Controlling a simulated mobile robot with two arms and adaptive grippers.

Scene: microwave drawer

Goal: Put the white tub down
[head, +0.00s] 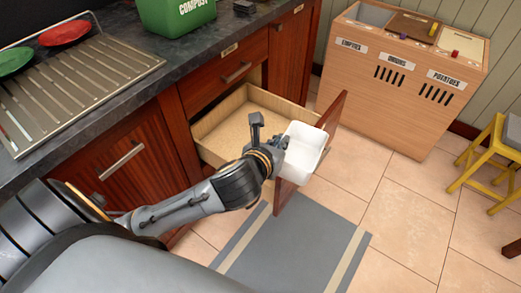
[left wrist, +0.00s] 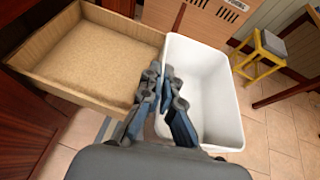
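The white tub (head: 308,143) is empty and upright, in the air at the front of the open drawer (head: 212,126). It also fills the middle right of the left wrist view (left wrist: 222,90). My left gripper (head: 277,141) is at the tub's left wall. In the left wrist view its fingers (left wrist: 163,103) straddle that wall, one inside the tub and one outside, and look closed on it. The drawer's light wooden inside (left wrist: 95,58) is empty and lies left of the tub. The tub hides part of the drawer's front. My right gripper is in neither view.
The dark counter (head: 125,30) holds a metal drainer (head: 75,85), red and green dishes and a green compost bin (head: 178,14). A wooden vegetable bin unit (head: 395,85) stands behind right. A yellow stool (head: 490,155) is at far right. A grey mat (head: 290,250) lies on the tiles.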

